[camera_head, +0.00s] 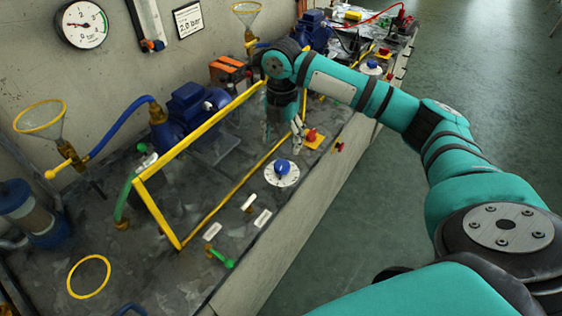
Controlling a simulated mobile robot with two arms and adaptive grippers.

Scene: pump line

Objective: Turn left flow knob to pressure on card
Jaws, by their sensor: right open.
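The near flow knob (282,168) is blue and sits on a round white dial on the bench. A second blue knob (371,65) on a white dial is farther along the bench. The card (189,20) on the wall reads 2.0 bar. The round pressure gauge (82,24) hangs at the upper left; its exact reading is too small to tell. My right gripper (283,137) points down, open and empty, just behind the near knob and apart from it. My left gripper is out of view.
A yellow pipe frame (206,124) stands left of my right gripper and passes behind it. A red button on a yellow base (312,138) is close to its right. A blue pump (192,108) and a funnel (40,118) stand at left. The floor at right is clear.

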